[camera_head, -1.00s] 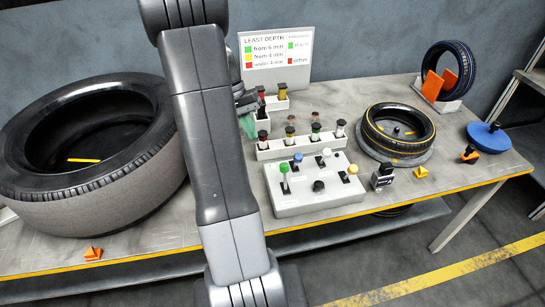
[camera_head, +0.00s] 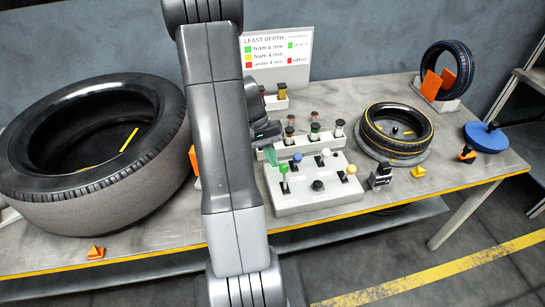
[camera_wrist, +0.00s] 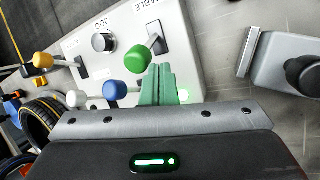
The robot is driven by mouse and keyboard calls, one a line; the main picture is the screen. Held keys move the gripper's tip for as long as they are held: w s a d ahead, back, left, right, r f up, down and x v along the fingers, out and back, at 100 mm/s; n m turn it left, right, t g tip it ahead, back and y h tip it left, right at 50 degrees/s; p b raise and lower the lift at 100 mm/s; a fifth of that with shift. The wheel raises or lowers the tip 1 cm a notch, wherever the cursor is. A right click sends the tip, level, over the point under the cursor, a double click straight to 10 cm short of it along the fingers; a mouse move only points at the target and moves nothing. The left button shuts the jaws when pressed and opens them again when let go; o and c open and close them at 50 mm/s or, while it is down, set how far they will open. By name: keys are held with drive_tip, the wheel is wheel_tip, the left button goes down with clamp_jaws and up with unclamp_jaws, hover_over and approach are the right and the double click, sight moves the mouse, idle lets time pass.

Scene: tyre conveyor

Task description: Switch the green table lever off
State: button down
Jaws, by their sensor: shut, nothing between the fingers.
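The green table lever (camera_head: 283,168) stands on the pale control box in the head view, its round knob up on a short stem. In the wrist view its green knob (camera_wrist: 138,59) leans over the box beside a dark slot, near the partly cut-off label "TABLE". My gripper (camera_wrist: 161,75) has green fingers closed together with nothing between them. The fingertips are just beside the green knob; I cannot tell whether they touch. In the head view my gripper (camera_head: 270,155) is above the back left of the box, partly hidden by my arm.
The control box (camera_head: 320,201) also carries blue (camera_head: 297,158), white (camera_head: 325,153) and yellow (camera_head: 351,169) knobs and a black knob (camera_head: 318,186). A rack of stamps (camera_head: 310,146) stands just behind it. A big tyre (camera_head: 90,207) fills the table's left.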

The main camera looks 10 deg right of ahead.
drive_tip(key=shift+s+r+t+b, duration=0.15)
drive_tip(key=shift+s+t+b, duration=0.4)
drive_tip(key=shift+b, duration=0.35)
drive_tip(key=s+t+b, duration=0.1)
drive_tip(key=b, duration=0.1)
drive_tip(key=s+t+b, duration=0.1)
drive_tip(key=t+b, duration=0.1)
drive_tip(key=b, duration=0.1)
drive_tip(key=s+t+b, duration=0.1)
drive_tip(key=b, duration=0.2)
drive_tip(key=shift+s+r+m+t, duration=0.25)
drive_tip(key=shift+s+m, duration=0.05)
drive_tip(key=shift+s, duration=0.1)
drive_tip(key=shift+s+d+r+t+b, duration=0.1)
drive_tip(key=shift+s+r+t+b, duration=0.25)
drive_tip(key=shift+s+t+b, duration=0.25)
drive_tip(key=shift+r+p, duration=0.6)
drive_tip(key=shift+r, duration=0.2)
